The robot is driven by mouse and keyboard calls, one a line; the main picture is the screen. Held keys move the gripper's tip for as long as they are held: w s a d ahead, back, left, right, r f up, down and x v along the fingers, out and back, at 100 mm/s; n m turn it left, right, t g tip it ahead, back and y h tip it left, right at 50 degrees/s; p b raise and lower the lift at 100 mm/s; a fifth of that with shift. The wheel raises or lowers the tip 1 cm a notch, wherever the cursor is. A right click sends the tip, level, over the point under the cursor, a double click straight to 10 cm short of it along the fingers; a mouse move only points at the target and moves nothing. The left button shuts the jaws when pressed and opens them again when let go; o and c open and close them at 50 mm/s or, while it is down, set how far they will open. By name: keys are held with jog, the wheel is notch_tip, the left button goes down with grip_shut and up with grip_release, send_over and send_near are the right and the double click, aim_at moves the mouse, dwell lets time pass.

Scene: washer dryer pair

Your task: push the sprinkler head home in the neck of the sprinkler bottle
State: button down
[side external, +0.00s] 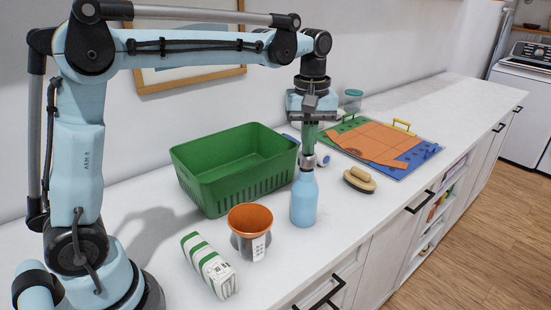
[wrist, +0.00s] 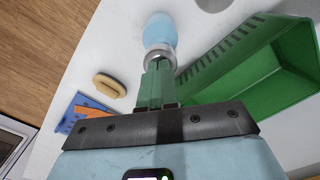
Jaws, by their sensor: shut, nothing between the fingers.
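The light blue sprinkler bottle (side external: 304,202) stands upright near the counter's front edge. It also shows at the top of the wrist view (wrist: 160,30). A grey metallic sprinkler head (side external: 308,163) sits at the bottle's neck; the wrist view shows it as a grey ring (wrist: 160,55). How deep it sits in the neck is hard to tell. My gripper (side external: 309,150) points down directly above the head, its green fingers shut together with nothing between them. The fingertips (wrist: 159,66) are at the top of the head and appear to touch it. They hide part of it.
A green basket (side external: 205,192) stands close behind the bottle.

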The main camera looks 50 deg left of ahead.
jog(key=shift+f, duration=0.5)
jog(key=shift+r, duration=7.95)
jog(key=s+f+m+t, duration=0.3)
jog(key=s+f+m, duration=0.2)
jog(key=f, duration=0.5)
jog(key=s+f+m+t, duration=0.4)
jog(key=s+f+m, duration=0.1)
jog(key=s+f, duration=0.4)
jog(key=shift+s+a+f+m, duration=0.3)
jog(key=shift+a+f, duration=0.1)
jog(key=shift+f, duration=0.05)
